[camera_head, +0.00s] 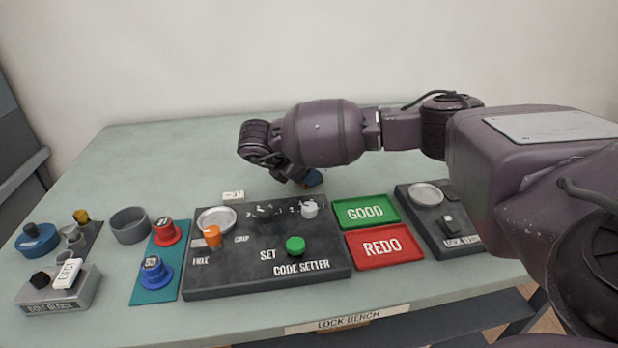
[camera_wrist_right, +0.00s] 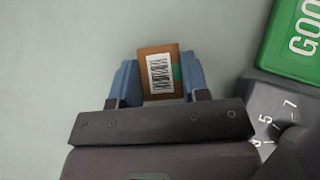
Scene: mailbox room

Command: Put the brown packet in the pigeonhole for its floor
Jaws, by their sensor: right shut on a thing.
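The brown packet (camera_wrist_right: 147,59) shows in the right wrist view, with a white barcode label and a green patch on its face. My right gripper (camera_wrist_right: 159,70) is shut on it, with one blue finger against each side. In the head view my right gripper (camera_head: 312,179) is low over the bench, just behind the code setter. Its wrist hides the packet almost wholly there. I cannot tell whether the packet touches the bench. No pigeonhole can be made out in either view. My left gripper is not in view.
The code setter (camera_head: 225,282), green GOOD tray (camera_head: 366,211), red REDO tray (camera_head: 384,246) and another dark panel (camera_head: 420,222) line the bench front. A teal mat (camera_head: 154,292), grey cup (camera_head: 129,225) and bolt block (camera_head: 58,292) stand left. The bench's back left (camera_head: 160,160) is clear.

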